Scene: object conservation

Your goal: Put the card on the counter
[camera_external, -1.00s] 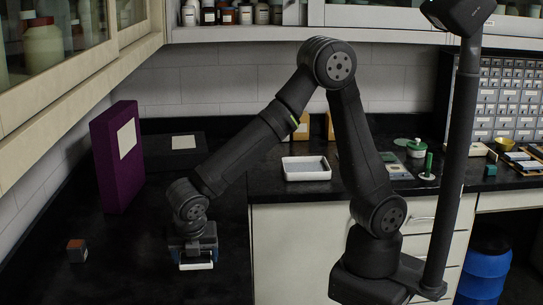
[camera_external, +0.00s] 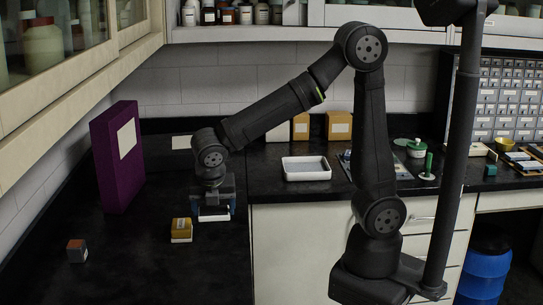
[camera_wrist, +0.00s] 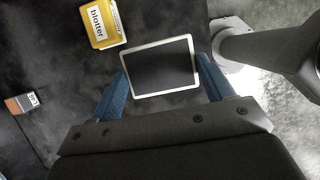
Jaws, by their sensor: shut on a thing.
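The card (camera_wrist: 160,68) is a flat dark rectangle with a white border, seen in the wrist view between my blue fingers. My gripper (camera_wrist: 163,66) is shut on it by its two sides. In the external view the white edge of the card (camera_external: 214,217) shows just below my gripper (camera_external: 213,209), low over the black counter (camera_external: 130,265). I cannot tell whether the card touches the counter. The card's dark face is mostly hidden there by the gripper.
A small grey and orange box (camera_external: 77,250) is farther left. A tall purple box (camera_external: 117,160) stands behind. A white tray (camera_external: 306,177) lies right. The front counter is clear.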

